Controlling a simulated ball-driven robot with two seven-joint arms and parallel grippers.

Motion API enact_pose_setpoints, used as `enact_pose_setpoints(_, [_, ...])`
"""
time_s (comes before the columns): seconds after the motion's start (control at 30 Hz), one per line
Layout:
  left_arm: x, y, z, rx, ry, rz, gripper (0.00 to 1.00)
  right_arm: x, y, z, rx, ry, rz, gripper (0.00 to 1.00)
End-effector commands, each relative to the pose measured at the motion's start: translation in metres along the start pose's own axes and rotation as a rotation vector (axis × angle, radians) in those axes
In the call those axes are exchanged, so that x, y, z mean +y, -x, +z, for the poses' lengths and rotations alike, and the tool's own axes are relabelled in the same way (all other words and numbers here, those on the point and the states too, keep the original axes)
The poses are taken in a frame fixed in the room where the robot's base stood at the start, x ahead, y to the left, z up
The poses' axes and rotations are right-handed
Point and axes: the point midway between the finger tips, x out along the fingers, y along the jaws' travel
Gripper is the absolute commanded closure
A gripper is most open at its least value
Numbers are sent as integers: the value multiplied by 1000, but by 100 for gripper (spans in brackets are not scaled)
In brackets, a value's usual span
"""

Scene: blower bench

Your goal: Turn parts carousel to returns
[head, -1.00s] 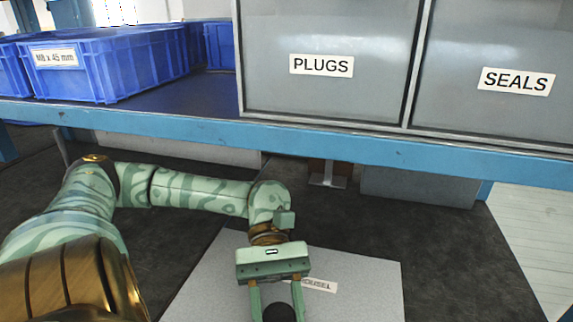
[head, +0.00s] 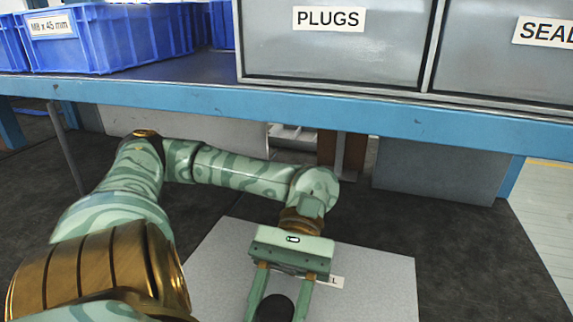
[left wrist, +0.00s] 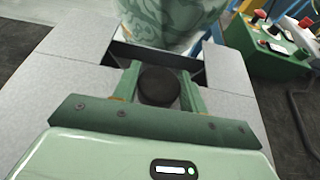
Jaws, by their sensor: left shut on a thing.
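A pale grey panel (head: 225,260) lies below the bench shelf, with a white label (head: 336,281) mostly hidden behind my left gripper; only its last letter shows. My left gripper (head: 276,312) points toward the bottom of the head view, its two green fingers on either side of a round black knob (head: 274,305). In the left wrist view the knob (left wrist: 158,86) sits between the fingers, which are shut on it. The word returns and any pointer mark are not visible. My right gripper is in neither view.
A blue shelf edge (head: 300,115) runs above my left arm. In the left wrist view, a green control box (left wrist: 262,50) with red buttons stands at upper right.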

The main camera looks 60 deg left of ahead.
Motion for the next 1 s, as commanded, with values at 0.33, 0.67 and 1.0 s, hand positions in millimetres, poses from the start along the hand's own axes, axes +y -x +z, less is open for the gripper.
enact_pose_setpoints(0.33, [-2,1,1,0,-13,-23,98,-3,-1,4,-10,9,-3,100])
enact_pose_setpoints(0.67, [-2,1,2,0,-14,-24,98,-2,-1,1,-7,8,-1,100])
enact_pose_setpoints(1.0, [-2,1,1,0,-11,-24,36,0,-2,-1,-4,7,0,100])
